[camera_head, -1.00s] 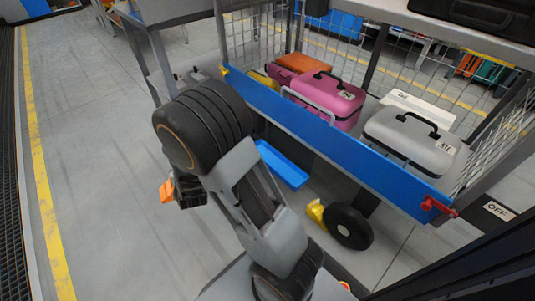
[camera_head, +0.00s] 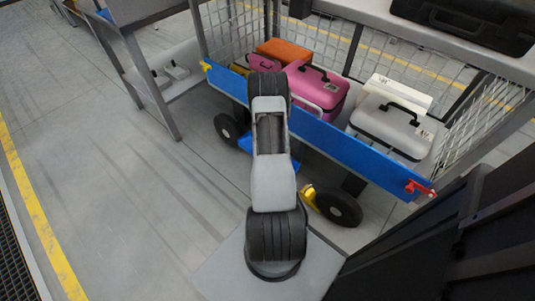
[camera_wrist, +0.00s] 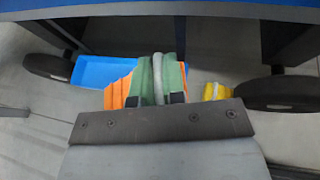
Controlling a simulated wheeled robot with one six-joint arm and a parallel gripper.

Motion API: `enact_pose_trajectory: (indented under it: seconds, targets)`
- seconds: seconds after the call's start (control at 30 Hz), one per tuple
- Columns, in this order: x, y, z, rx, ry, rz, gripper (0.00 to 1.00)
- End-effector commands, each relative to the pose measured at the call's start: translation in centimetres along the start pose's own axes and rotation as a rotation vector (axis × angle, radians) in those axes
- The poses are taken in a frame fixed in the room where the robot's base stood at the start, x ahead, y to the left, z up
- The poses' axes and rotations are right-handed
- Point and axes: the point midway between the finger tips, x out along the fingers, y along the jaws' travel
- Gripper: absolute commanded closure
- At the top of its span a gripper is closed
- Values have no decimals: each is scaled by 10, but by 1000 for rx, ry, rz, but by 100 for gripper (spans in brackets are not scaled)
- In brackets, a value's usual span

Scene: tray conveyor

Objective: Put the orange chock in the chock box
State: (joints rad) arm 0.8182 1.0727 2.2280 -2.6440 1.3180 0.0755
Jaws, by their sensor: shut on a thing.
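In the head view, the blue box (camera_head: 245,142) shows beside my arm under the cart, mostly covered. My gripper and the held chock are hidden behind my arm there.
A cart with a blue edge rail (camera_head: 350,148) stands over the box, carrying a pink case (camera_head: 318,92) and a grey case (camera_head: 393,130). Its black wheel (camera_head: 338,207) has a yellow part (camera_head: 309,194) beside it. Open floor lies to the left.

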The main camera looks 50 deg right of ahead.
Motion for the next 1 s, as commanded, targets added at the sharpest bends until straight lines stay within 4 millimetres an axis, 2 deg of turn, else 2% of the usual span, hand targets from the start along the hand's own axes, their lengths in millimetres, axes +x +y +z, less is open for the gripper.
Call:
enact_pose_trajectory:
  seconds: [0.03,0.2,0.3,0.4,0.57,0.83,1.0]
  targets:
    - [3,-24,-1,19,2,-49,100]
    - [8,-74,-14,67,1,-153,100]
    - [8,-92,-19,85,0,-189,100]
    - [11,-98,-24,95,-2,-208,100]
    - [30,-81,-32,99,-5,-213,100]
    - [75,-28,-45,101,-5,-214,100]
    - [97,-11,-66,100,-2,-217,100]
